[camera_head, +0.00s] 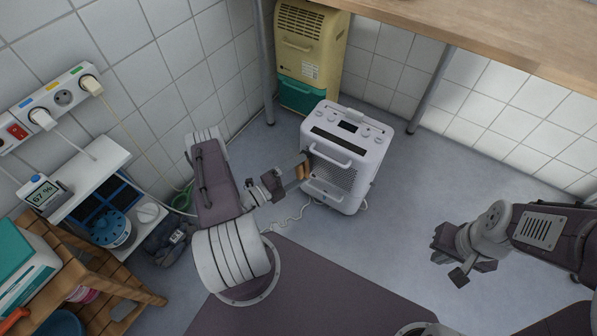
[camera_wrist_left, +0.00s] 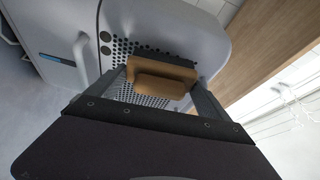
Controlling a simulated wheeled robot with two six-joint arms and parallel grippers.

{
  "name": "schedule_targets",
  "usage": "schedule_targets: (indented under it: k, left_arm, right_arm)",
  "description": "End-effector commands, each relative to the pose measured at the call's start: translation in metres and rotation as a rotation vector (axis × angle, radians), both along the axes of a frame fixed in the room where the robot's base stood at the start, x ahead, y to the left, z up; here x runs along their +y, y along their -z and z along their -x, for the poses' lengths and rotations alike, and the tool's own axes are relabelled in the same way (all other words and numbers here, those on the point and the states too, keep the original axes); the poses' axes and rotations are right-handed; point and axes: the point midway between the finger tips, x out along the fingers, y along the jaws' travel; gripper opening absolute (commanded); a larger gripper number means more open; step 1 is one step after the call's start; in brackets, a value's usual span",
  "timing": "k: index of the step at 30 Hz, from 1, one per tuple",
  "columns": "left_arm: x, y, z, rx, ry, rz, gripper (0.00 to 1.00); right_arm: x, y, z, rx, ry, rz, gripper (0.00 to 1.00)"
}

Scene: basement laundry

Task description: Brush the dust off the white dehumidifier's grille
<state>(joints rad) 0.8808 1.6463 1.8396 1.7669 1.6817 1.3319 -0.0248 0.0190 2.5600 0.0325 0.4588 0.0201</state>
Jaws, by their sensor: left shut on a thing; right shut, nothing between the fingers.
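My left gripper (camera_head: 297,174) is shut on a tan wooden brush (camera_wrist_left: 165,72), held at the left part of the grille. No dust can be made out at this size. My right gripper (camera_head: 452,262) is shut and empty, over the floor at the right.
A yellow and green unit (camera_head: 311,55) stands behind the dehumidifier, beside a metal table leg (camera_head: 432,88). The wooden tabletop (camera_head: 480,30) overhangs at the back right. A white cord (camera_head: 290,220) lies on the floor. A wooden stool (camera_head: 110,290) is at the left.

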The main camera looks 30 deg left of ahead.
Motion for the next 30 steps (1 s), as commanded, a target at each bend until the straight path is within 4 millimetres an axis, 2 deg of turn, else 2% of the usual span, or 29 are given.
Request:
schedule_targets:
  k: [22, 30]
  left_arm:
    - [-0.002, -0.001, -0.013, -0.001, 0.0, 0.0, 0.58]
    - [-0.03, -0.002, -0.01, 0.0, 0.002, 0.003, 0.58]
  right_arm:
    - [0.0, 0.002, 0.0, 0.0, 0.0, 0.0, 0.0]
    - [0.0, -0.009, 0.0, 0.0, 0.0, 0.0, 0.0]
